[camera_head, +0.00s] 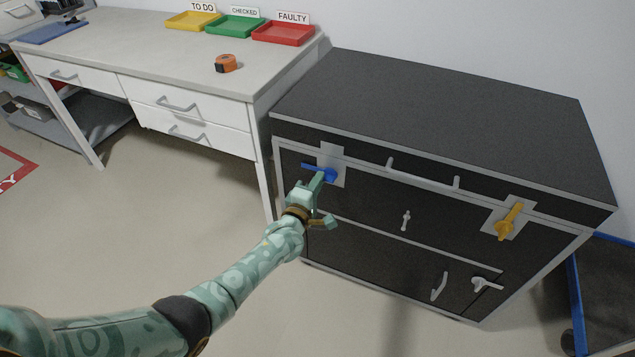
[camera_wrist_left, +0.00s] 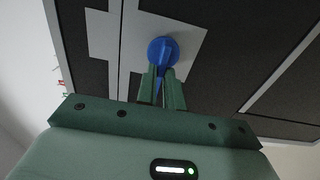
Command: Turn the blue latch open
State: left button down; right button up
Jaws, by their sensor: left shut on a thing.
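The blue latch (camera_head: 326,174) is on a light grey plate at the upper left of the black cabinet's front. Its blue handle lies close to level, with one end reaching left in the head view. My left gripper (camera_head: 318,182) is at the latch. In the left wrist view the round blue hub of the latch (camera_wrist_left: 163,49) shows just beyond the fingertips, and my left gripper (camera_wrist_left: 161,75) is shut on a blue part below the hub. The fingers hide part of the handle. My right gripper is in neither view.
The black cabinet (camera_head: 440,115) also has a yellow latch (camera_head: 508,222), a long grey handle (camera_head: 422,176) and smaller handles below. A white workbench (camera_head: 130,62) with trays and an orange tape measure (camera_head: 226,63) stands at left. Open floor lies before the cabinet.

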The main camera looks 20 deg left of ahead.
pick_arm(q)
jog(key=shift+f, duration=0.2)
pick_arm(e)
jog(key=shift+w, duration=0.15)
pick_arm(q)
jog(key=c, duration=1.5)
grip_release()
jog(key=shift+r, duration=0.1)
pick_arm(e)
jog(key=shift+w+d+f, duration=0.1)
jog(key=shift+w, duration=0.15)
pick_arm(q)
jog(key=shift+s, duration=0.1)
